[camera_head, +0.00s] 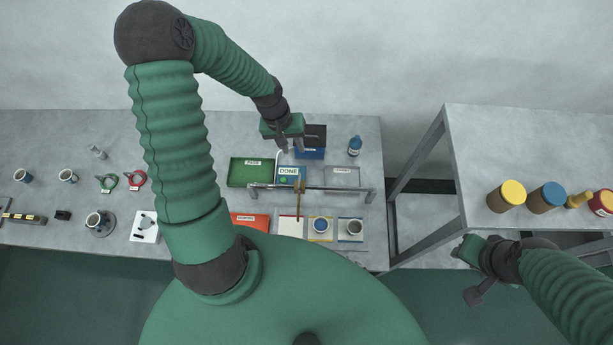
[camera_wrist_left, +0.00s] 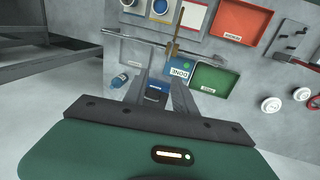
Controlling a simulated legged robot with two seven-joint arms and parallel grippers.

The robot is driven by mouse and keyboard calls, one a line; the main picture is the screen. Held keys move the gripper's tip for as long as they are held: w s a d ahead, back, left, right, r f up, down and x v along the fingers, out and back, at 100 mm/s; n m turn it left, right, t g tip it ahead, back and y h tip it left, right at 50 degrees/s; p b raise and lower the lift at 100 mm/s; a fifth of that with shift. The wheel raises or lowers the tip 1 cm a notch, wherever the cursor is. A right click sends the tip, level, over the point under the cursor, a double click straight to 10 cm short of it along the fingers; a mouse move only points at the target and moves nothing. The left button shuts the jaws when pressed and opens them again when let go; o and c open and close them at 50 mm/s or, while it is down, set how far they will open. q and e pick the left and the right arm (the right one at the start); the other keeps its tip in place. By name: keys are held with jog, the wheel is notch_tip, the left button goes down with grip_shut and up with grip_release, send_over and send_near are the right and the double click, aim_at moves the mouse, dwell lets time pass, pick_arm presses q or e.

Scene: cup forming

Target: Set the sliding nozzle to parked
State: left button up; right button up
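The sliding nozzle (camera_head: 299,187) is a small brass-brown block with a thin rod, on a grey metal rail (camera_head: 340,190) across the bench. It sits left of the rail's middle, in line with the empty white pad (camera_head: 291,226). It also shows in the left wrist view (camera_wrist_left: 172,48). My left gripper (camera_head: 292,147) hangs behind the rail, near the blue DONE box and the dark blue box, apart from the nozzle. Its fingers (camera_wrist_left: 159,80) stand apart with nothing between them. My right gripper (camera_head: 469,272) is by the right table's front edge; its finger gap is unclear.
A green tray (camera_head: 249,172), the DONE box (camera_head: 290,174), a clear tray (camera_head: 343,178) and a dark blue box (camera_head: 311,143) stand behind the rail. A blue bottle (camera_head: 354,146) is nearby. In front are a red tray (camera_head: 250,221) and pads with cups.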

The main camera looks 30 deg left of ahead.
pick_arm(q)
notch_tip(320, 180, up, 16)
jog(key=s+a+b, duration=0.1)
jog(key=a+b, duration=0.1)
jog(key=b, duration=0.1)
jog(key=shift+s+a, duration=0.25)
jog(key=shift+a, duration=0.05)
jog(key=shift+f, duration=0.1)
